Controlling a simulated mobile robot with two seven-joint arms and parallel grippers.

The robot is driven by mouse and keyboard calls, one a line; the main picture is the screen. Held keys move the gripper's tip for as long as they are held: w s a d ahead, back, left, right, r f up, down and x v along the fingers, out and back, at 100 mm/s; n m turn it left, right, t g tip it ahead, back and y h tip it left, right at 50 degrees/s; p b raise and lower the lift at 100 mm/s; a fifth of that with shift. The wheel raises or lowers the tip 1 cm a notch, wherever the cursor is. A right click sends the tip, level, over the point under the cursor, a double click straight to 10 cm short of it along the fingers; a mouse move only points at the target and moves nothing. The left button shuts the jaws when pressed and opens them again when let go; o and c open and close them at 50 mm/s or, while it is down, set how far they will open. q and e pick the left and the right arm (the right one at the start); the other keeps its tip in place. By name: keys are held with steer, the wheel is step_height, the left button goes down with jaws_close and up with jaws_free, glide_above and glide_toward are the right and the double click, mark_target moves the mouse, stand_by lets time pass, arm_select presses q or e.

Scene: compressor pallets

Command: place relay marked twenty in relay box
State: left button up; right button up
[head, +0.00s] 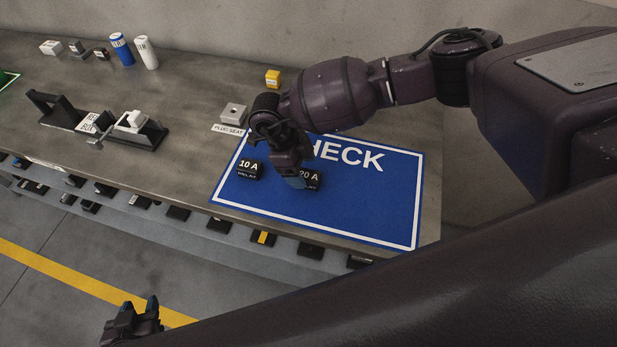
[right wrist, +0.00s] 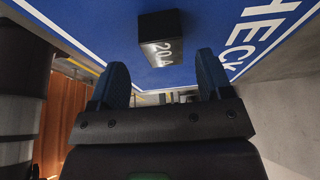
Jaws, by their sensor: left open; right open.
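The black relay marked 20 A (head: 312,178) sits on the blue CHECK mat (head: 350,218), partly hidden behind my right gripper in the head view. My right gripper (head: 290,180) is open and low over the mat, at the left of this relay. In the right wrist view the 20 A relay (right wrist: 162,38) is ahead of the open, empty fingers (right wrist: 163,85). A black relay marked 10 A (head: 249,170) stands on the mat's left part. A black holder with a white label reading partly "BOX" (head: 88,122) is on the bench at left. My left gripper (head: 133,322) is open and empty, below the bench edge.
A grey block (head: 233,113) stands by a PLUG SEAT label (head: 228,130). A yellow block (head: 273,77) is at the back. A blue cylinder (head: 121,48) and a white one (head: 146,52) stand at back left. Many small parts lie on the lower shelf.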

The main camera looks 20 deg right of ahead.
mark_target(308, 175)
steer(key=shift+x, duration=1.85)
steer(key=shift+w+d, duration=0.15)
steer(key=shift+d, duration=0.1)
steer(key=c, duration=1.1)
step_height(308, 175, up, 20)
steer(key=shift+r+p, duration=0.1)
steer(key=shift+p, duration=0.25)
